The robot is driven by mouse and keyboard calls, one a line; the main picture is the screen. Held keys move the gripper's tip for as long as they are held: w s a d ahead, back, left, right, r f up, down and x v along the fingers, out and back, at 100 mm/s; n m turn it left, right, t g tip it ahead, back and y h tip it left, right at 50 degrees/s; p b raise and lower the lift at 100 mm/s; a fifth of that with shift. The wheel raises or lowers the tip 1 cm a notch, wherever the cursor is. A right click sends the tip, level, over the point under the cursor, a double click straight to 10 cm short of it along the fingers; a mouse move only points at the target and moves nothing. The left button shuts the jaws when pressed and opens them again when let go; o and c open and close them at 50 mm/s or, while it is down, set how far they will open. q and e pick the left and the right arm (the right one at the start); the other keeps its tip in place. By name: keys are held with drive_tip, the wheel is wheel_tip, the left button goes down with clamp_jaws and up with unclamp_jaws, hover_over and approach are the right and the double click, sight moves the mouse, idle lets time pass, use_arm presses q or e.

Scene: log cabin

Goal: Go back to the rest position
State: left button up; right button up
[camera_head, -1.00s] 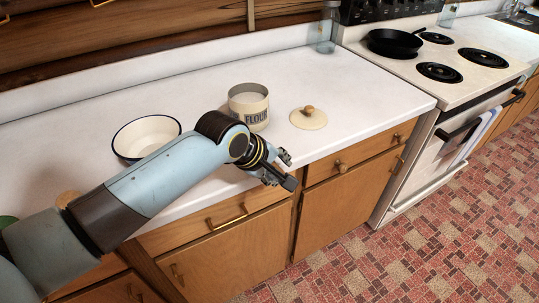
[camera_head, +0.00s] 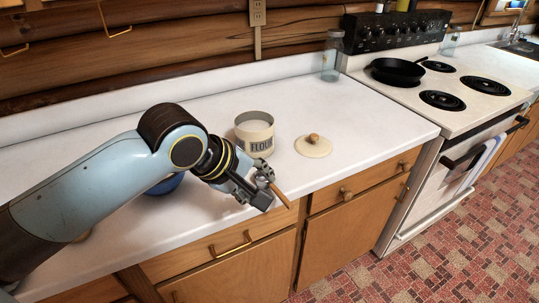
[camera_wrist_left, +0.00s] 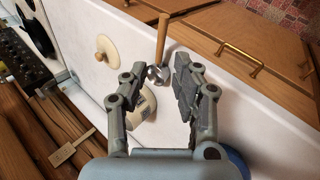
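My left gripper (camera_head: 262,190) is low over the front edge of the white counter, in front of the flour canister. In the left wrist view its two fingers (camera_wrist_left: 158,82) stand apart, open. A wooden-handled metal utensil (camera_wrist_left: 162,40) shows between and just beyond the fingertips, apart from both finger pads. Its handle also shows in the head view (camera_head: 280,195), at the counter's front edge. Part of its metal end is hidden by the gripper in the head view. My right gripper is not in view.
The open flour canister (camera_head: 255,137) stands on the counter (camera_head: 215,105), with its lid (camera_head: 314,147) lying to the right. A blue-sided bowl (camera_head: 165,185) is mostly hidden behind my left arm. The stove (camera_head: 470,70) holds a black pan (camera_head: 397,71).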

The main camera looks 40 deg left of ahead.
use_arm(q)
drive_tip(key=s+d+r+m+g+y, duration=0.15)
drive_tip(key=s+m+g, duration=0.25)
drive_tip(key=s+m, duration=1.2)
wheel_tip(320, 180, down, 40)
drive_tip(key=s+a+g+b, duration=0.1)
drive_tip(key=s+a+b, duration=0.15)
drive_tip(key=b, duration=0.95)
drive_tip(key=s+a+f+g+b, duration=0.1)
drive_tip(key=s+f+b, duration=0.5)
drive_tip(key=s+f, duration=1)
wheel_tip(320, 180, down, 4)
drive_tip(key=shift+s+f+b, duration=0.2)
drive_tip(key=shift+s+b, duration=0.1)
drive_tip(key=shift+b, duration=0.1)
drive_tip(key=shift+a+g, duration=0.1)
drive_tip(key=shift+g, duration=0.2)
